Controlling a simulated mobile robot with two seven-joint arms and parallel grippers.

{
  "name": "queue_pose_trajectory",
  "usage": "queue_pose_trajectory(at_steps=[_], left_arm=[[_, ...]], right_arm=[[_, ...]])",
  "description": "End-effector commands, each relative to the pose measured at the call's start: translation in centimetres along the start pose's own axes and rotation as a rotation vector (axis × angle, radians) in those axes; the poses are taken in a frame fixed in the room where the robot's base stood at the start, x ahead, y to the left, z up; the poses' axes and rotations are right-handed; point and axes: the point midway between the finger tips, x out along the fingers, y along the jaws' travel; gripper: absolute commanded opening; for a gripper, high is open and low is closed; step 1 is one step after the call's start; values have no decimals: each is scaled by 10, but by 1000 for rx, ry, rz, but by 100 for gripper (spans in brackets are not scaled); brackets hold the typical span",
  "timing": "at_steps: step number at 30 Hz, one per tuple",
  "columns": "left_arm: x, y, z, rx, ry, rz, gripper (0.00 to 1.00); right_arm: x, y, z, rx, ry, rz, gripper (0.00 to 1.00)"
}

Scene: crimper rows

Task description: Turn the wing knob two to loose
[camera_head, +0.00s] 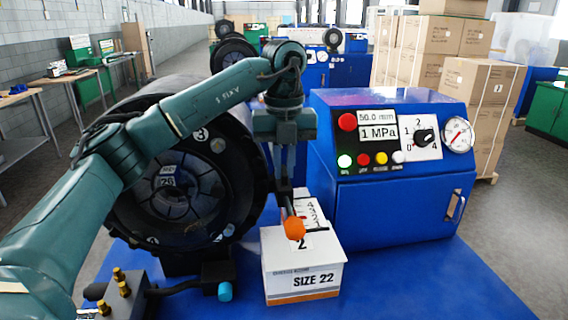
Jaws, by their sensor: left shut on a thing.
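A figure 2 is printed on a white label just below this knob. A dark bar sticks out to the right of the knob. The fingers partly cover the knob and the label behind, so I cannot tell which way its wings point. My right gripper is not in view.
A large black round crimper head (180,205) stands left of the gripper, behind my arm. A blue control cabinet (400,212) with a black dial (425,136) stands close on the right. A dark block with brass fittings (122,290) is at front left. The blue tabletop (430,285) is clear at front right.

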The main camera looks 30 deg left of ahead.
Motion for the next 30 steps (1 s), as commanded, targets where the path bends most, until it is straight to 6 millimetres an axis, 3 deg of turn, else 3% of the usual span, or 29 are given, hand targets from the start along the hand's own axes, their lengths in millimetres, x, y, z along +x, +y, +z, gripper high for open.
queue_pose_trajectory(at_steps=[20, 21, 28, 30], left_arm=[[-1, 0, 1, -67, -3, -3, 0], [-1, 0, 1, -67, -3, -3, 12], [-1, 0, 1, -64, -2, -2, 31], [0, 0, 0, -64, -1, -1, 33]], right_arm=[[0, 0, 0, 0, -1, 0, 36], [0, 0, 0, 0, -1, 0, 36], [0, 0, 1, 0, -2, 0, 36], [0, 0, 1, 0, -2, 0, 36]])
